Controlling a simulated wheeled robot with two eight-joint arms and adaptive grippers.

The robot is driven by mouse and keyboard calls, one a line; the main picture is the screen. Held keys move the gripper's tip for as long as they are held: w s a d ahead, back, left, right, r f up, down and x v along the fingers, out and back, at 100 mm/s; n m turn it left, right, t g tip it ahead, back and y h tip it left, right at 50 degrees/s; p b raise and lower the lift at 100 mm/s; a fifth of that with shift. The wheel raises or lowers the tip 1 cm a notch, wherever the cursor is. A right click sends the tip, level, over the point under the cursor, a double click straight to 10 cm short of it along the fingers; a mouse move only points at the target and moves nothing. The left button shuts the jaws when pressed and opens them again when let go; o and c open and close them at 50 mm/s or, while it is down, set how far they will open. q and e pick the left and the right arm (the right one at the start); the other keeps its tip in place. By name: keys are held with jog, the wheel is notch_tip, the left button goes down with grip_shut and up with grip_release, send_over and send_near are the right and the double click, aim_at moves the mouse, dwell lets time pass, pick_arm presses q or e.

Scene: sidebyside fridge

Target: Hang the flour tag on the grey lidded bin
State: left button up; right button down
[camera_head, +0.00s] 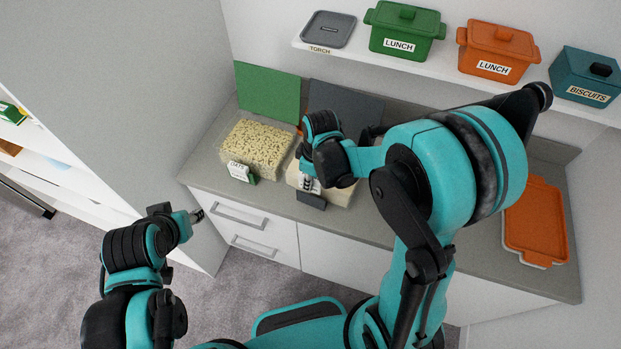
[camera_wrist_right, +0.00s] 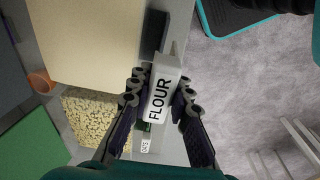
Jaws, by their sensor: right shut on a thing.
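My right gripper (camera_head: 309,184) is shut on the white flour tag (camera_wrist_right: 160,97), whose word FLOUR reads clearly in the right wrist view. The bin with smooth cream contents (camera_wrist_right: 95,45) is close beside the tag; in the head view it shows partly behind my right gripper (camera_head: 340,196). A dark grey block (camera_wrist_right: 153,35) is at its front. A dark grey lid (camera_head: 350,103) leans against the wall behind it. Whether the tag touches the bin, I cannot tell. My left gripper (camera_head: 195,215) is away in front of the drawers; its fingers are too small to judge.
An oats bin (camera_head: 258,143) with its own tag (camera_head: 239,172) stands to the left, a green lid (camera_head: 268,92) behind it. An orange lid (camera_head: 537,222) lies on the counter at right.

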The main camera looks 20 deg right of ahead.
jog(key=shift+w+d+f+b, duration=0.1)
jog(key=shift+w+f+b, duration=0.1)
jog(key=shift+f+b, duration=0.15)
jog(key=shift+s+f+b, duration=0.1)
jog(key=shift+f+b, duration=0.5)
jog(key=shift+f, duration=0.05)
notch_tip(320, 180, down, 4)
jog(key=b, duration=0.3)
jog(key=shift+b, duration=0.3)
jog(key=shift+f, duration=1.55)
dwell(0.9)
jog(key=c, duration=1.3)
grip_release()
jog(key=r, duration=0.8)
jog(key=s+r, duration=0.1)
jog(key=r, duration=0.3)
jog(key=shift+d, duration=0.3)
